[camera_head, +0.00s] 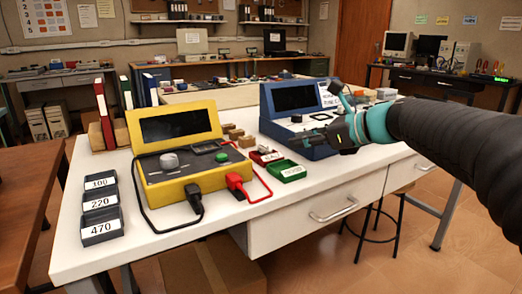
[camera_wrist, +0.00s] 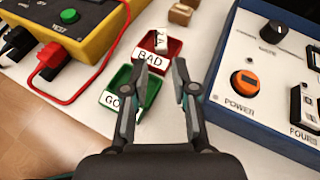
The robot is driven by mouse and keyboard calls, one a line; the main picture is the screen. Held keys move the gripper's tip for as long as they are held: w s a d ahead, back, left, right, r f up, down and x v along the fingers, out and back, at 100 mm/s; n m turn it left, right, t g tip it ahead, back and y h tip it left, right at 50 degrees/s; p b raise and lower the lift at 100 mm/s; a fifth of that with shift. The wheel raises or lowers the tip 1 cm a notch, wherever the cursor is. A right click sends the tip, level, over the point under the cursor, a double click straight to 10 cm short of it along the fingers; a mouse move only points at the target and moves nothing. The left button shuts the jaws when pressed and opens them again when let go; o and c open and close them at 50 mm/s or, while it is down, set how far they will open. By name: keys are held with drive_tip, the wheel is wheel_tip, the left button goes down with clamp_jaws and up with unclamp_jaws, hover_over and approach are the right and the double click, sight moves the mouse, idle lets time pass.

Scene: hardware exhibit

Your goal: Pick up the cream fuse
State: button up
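A small cream block with dark marking, which looks like a fuse (camera_wrist: 162,42), sits in the red tray (camera_wrist: 172,54) labelled BAD in the wrist view. The green tray (camera_wrist: 151,93), whose label is partly hidden, lies nearer. In the head view my gripper (camera_head: 340,135) is over the blue device, right of the trays.
The yellow tester (camera_head: 178,148) with black and red leads stands left of the trays. The blue device (camera_head: 297,105) stands close on the right. Several small tan blocks (camera_head: 236,134) are behind the trays. Dark bins labelled 100, 220 and 470 (camera_head: 101,210) line the table's left side.

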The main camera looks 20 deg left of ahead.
sight(267, 146)
drive_tip(key=x, duration=0.9)
drive_tip(key=shift+w+f, duration=0.1)
clamp_jaws()
